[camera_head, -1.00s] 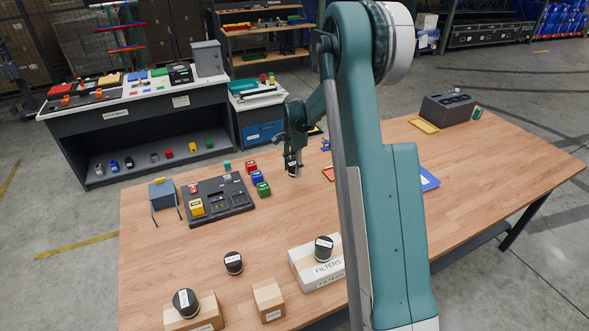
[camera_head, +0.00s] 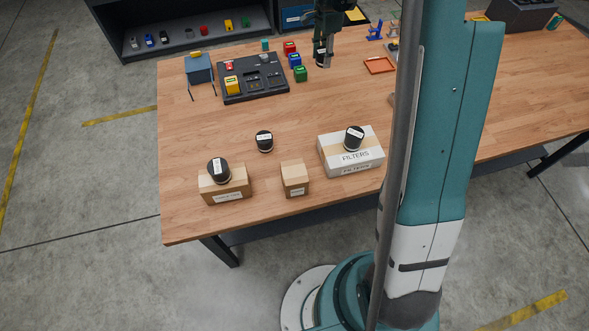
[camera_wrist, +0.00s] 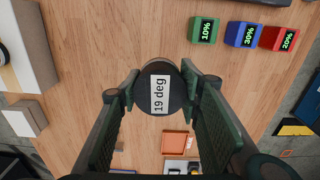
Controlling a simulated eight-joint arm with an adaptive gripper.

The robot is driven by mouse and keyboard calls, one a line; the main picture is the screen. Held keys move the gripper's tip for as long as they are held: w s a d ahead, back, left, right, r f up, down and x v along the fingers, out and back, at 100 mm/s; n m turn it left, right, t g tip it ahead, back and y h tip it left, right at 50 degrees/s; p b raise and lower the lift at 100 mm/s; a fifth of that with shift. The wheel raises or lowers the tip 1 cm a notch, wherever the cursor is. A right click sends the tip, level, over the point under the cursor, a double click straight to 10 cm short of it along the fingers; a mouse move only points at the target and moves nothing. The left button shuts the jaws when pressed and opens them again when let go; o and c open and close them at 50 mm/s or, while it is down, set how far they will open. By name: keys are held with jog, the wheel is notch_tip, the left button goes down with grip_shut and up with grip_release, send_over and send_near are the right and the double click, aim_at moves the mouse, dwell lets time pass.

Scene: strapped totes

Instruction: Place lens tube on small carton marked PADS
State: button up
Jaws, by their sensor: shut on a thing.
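My gripper (camera_wrist: 160,88) is shut on a black lens tube (camera_wrist: 173,92) with a white label reading "19 deg". In the head view the held tube (camera_head: 320,57) shows under my gripper (camera_head: 325,55), near the coloured blocks; the height of its base is hard to judge. A small brown carton (camera_head: 295,181) stands near the table's front edge with nothing on top; its label is too small to read. A wider brown carton (camera_head: 227,191) to its left bears a black tube (camera_head: 218,171). A white carton marked FILTERS (camera_head: 351,157) bears another (camera_head: 354,138).
Another black tube (camera_head: 264,141) stands alone behind the small carton. A dark tray (camera_head: 267,91), coloured blocks (camera_head: 300,74) and a blue-grey box (camera_head: 199,69) stand farther back. An orange tray (camera_head: 380,65) lies right of my gripper. The middle of the table (camera_head: 300,110) is clear.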

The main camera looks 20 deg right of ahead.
jog(key=s+a+r, duration=0.4)
jog(key=s+a, duration=0.5)
notch_tip(320, 180, up, 3)
jog(key=p, duration=0.1)
send_over(295, 171)
jog(key=shift+a+f, duration=0.15)
jog(key=shift+f, duration=0.05)
jog(key=shift+f, duration=3.15)
jog(key=shift+f, duration=0.1)
jog(key=shift+f+b, duration=0.45)
jog(key=shift+f, duration=1.3)
jog(key=shift+f, duration=0.2)
